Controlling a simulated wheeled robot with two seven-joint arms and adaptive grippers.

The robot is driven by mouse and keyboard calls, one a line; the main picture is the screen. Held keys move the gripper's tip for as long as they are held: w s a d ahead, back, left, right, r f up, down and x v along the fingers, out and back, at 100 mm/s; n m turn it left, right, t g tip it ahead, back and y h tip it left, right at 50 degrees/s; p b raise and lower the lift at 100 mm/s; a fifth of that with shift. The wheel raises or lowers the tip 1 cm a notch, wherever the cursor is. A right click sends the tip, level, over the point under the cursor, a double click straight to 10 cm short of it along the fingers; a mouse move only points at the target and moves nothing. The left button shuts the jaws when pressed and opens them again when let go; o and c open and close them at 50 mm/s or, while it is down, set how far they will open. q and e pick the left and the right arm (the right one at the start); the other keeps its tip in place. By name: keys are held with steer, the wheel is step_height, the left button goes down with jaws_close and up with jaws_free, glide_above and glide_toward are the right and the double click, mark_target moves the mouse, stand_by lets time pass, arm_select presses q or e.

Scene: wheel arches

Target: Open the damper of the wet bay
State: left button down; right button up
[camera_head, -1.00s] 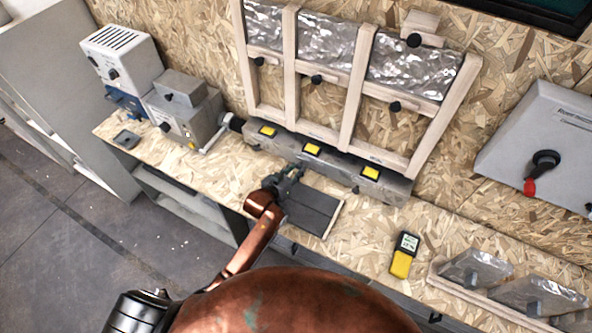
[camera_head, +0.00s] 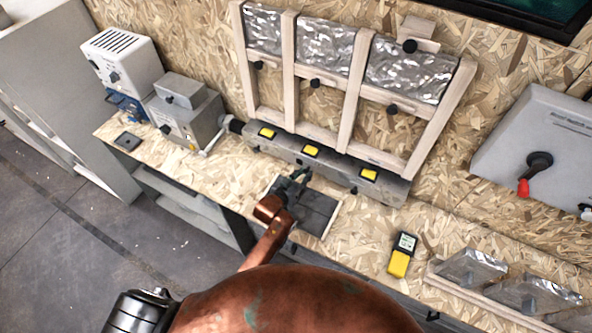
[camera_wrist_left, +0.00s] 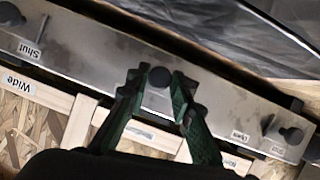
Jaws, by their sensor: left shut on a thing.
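A long grey metal duct (camera_head: 233,137) runs along the back of the bench, below three wood-framed bays with foil-like panels. My left gripper (camera_head: 300,176) is at the front of the duct. The left wrist view shows my left gripper (camera_wrist_left: 160,88) with its fingers shut on a small round black knob (camera_wrist_left: 160,76) on the metal face. Another black knob (camera_wrist_left: 291,135) is at the right there, near small Shut and Open labels. A further Shut label (camera_wrist_left: 29,50) is at the left. I cannot tell which bay is the wet one. My right gripper is not in view.
A dark flat plate (camera_head: 318,211) lies below the gripper. A yellow meter (camera_head: 399,262) and a rack of foil pieces (camera_head: 470,268) are at the right. Grey boxes (camera_head: 187,110) stand at the left. A grey switch box (camera_head: 530,135) hangs on the right wall.

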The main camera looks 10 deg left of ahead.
arm_select(q)
steer(key=shift+s+d, duration=0.2)
steer(key=shift+d, duration=0.7)
steer(key=c, duration=1.7)
jaws_free()
steer(key=shift+s, duration=0.1)
steer(key=v, duration=1.2)
